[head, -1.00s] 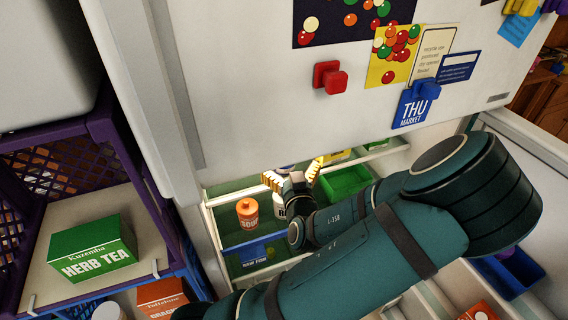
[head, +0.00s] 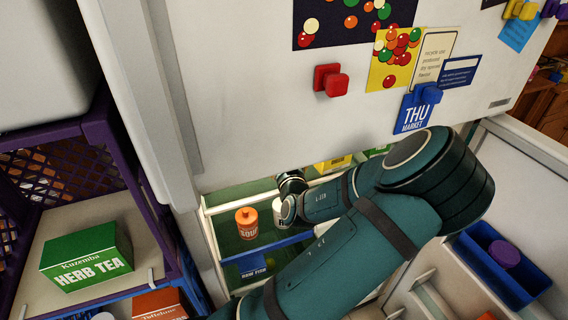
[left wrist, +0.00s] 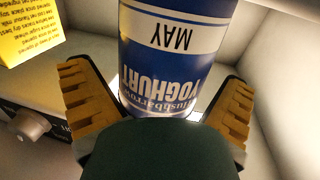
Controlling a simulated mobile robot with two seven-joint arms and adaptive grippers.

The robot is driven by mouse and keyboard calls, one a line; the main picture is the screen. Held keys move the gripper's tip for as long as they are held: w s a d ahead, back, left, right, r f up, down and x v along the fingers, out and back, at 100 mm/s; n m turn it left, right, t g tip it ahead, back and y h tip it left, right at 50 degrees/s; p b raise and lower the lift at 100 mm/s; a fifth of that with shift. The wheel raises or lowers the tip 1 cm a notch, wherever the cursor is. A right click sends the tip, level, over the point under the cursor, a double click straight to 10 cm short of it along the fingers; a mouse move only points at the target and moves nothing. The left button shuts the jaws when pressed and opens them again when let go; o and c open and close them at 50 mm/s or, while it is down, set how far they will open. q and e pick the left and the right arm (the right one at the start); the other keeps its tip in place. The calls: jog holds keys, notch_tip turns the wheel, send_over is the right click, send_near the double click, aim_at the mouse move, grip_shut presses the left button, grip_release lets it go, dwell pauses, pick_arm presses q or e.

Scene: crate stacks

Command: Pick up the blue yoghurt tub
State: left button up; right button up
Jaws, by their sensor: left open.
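The blue yoghurt tub (left wrist: 175,60) fills the middle of the left wrist view, blue with a white band marked MAY; its lettering shows upside down there. My left gripper (left wrist: 158,85) is open, with one yellow ribbed finger on each side of the tub. I cannot tell whether the fingers touch it. In the head view, my left wrist (head: 291,185) reaches in under the white panel's lower edge, which hides the fingers and the tub. My right gripper is not in view.
A yellow carton (left wrist: 30,35) is near the tub. The white panel (head: 250,110) hangs above. A green herb tea box (head: 86,257) sits on the left shelf.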

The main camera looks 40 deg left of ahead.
pick_arm(q)
jog(key=c, duration=1.2)
jog(key=shift+r, duration=0.1)
jog(key=shift+c, duration=0.2)
